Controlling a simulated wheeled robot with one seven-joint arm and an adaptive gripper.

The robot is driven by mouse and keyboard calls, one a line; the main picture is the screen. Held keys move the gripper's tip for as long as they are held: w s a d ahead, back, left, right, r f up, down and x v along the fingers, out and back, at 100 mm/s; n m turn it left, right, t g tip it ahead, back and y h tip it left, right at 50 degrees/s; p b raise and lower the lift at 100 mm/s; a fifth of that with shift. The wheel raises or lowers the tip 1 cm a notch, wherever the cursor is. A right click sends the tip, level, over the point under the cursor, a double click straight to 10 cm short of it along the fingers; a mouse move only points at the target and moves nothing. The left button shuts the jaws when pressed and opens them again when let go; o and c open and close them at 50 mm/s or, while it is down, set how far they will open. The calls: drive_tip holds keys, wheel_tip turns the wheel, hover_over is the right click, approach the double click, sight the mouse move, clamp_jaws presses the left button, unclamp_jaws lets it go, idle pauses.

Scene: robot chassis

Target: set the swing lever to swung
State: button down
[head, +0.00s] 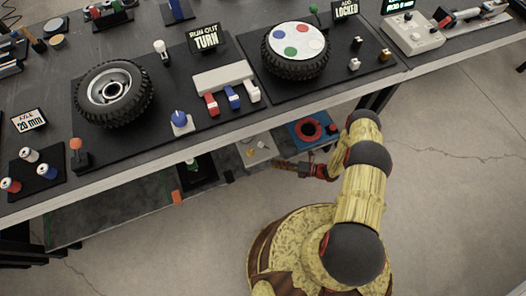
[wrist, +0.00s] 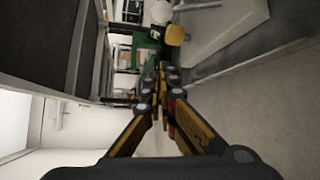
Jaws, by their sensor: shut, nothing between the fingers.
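No part is labelled as the swing lever, and I cannot tell which one it is. Candidates on the bench in the head view are an upright lever with an orange top (head: 76,147) at the front left and a white-topped upright lever (head: 161,48) behind the left wheel. My gripper (head: 278,166) is shut and empty, low in front of the bench and near its lower shelf, apart from both. In the wrist view my gripper (wrist: 160,72) points past the bench, its fingers together. Neither lever can be made out in the wrist view.
The bench's front edge (head: 200,138) lies between my gripper and the bench-top parts. A block (head: 222,78) carries red, blue and white keys. A blue tray (head: 307,133) sits on the lower shelf. The floor at right is clear.

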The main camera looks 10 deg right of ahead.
drive_tip(key=shift+r+m, duration=0.15)
drive_tip(key=shift+m, duration=0.25)
drive_tip(key=b+x, duration=0.2)
drive_tip(key=x, duration=0.7)
drive_tip(key=shift+a+b, duration=0.15)
drive_tip(key=shift+b, duration=0.15)
drive_tip(key=w, duration=0.1)
drive_tip(key=w+d+b, duration=0.1)
drive_tip(key=w, duration=0.1)
drive_tip(key=shift+w+d+r+b, duration=0.1)
drive_tip(key=shift+d+r+b, duration=0.15)
drive_tip(key=shift+d+b, duration=0.1)
drive_tip(key=shift+d+r, duration=0.1)
drive_tip(key=shift+d+r, duration=0.15)
